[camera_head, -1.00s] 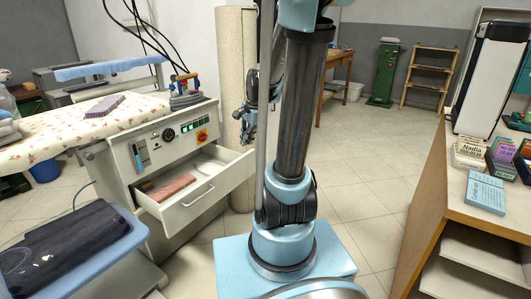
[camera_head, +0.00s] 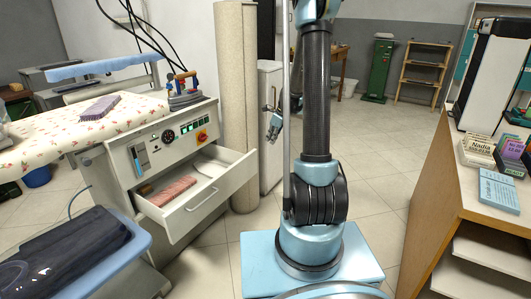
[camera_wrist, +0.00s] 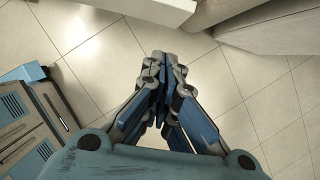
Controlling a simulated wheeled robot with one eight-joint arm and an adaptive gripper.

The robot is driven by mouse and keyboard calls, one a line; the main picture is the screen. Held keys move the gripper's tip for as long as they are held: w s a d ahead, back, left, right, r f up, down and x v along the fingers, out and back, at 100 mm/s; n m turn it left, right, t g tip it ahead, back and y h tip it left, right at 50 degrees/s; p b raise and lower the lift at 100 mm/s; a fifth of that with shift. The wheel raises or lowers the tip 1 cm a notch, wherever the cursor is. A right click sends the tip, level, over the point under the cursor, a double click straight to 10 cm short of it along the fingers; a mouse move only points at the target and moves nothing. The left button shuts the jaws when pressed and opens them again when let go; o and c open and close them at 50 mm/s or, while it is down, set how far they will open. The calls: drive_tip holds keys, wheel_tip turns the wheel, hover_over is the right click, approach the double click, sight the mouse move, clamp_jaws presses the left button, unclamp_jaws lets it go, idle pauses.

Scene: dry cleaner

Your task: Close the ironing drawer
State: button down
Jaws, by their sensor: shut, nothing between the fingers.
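The ironing drawer (camera_head: 218,198) is a white drawer pulled out of the front of the ironing machine (camera_head: 150,157). It has a bar handle on its front and holds a reddish folded cloth (camera_head: 172,191). My gripper (camera_head: 274,135) hangs to the right of the drawer in the head view, apart from it and small in the picture. In the wrist view my gripper (camera_wrist: 162,62) has its fingers together with nothing between them, above the tiled floor. A pale edge (camera_wrist: 160,8) crosses the top of the wrist view; I cannot tell whether it is the drawer.
A beige column (camera_head: 237,110) and a white cabinet (camera_head: 270,85) stand behind the drawer. A wooden counter (camera_head: 450,190) is at right.

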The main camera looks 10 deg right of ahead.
drive_tip(key=w+a+f, duration=0.5)
drive_tip(key=f, duration=0.4)
drive_tip(key=shift+w+a+f, duration=0.2)
drive_tip(key=shift+a+f, duration=0.05)
drive_tip(key=shift+f, duration=0.15)
idle(0.5)
